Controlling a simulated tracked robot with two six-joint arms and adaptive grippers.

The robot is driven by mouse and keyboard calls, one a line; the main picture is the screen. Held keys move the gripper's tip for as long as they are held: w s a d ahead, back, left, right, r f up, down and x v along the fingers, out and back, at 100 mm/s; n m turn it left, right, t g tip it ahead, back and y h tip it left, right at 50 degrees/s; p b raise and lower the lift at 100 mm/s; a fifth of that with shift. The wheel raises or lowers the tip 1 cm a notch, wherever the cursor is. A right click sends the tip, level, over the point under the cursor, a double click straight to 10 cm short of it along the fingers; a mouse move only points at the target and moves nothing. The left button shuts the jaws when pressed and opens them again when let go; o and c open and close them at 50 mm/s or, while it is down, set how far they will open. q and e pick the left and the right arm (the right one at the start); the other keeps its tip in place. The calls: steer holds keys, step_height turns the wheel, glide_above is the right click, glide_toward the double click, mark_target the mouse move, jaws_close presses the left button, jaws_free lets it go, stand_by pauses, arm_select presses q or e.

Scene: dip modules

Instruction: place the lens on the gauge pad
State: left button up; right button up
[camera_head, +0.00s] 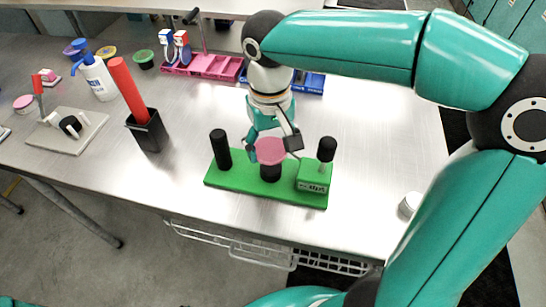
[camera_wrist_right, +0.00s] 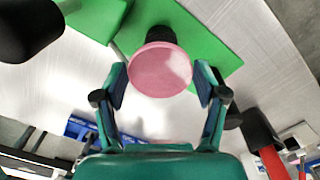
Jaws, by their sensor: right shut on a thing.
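The lens is a flat pink disc (camera_head: 270,150), held level between the fingers of my right gripper (camera_head: 270,144). In the right wrist view the lens (camera_wrist_right: 160,70) sits between the two fingertips of the gripper (camera_wrist_right: 162,84). Below it is a short round black pad (camera_head: 270,174), apparently the gauge pad, in the middle of a green base (camera_head: 237,180). The pad (camera_wrist_right: 168,37) is partly hidden by the lens in the wrist view. I cannot tell whether lens and pad touch. My left gripper is not in view.
A black post (camera_head: 220,148) stands left on the base; another black-topped post (camera_head: 327,149) stands right, by a green display box (camera_head: 312,180). A black holder with a red stick (camera_head: 148,132) is further left. A small white jar (camera_head: 408,205) stands right.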

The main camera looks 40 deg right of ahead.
mark_target(271, 151)
steer(key=shift+f, duration=2.25)
steer(key=shift+f+b, duration=0.1)
steer(key=shift+b, duration=0.2)
steer(key=o, duration=0.9)
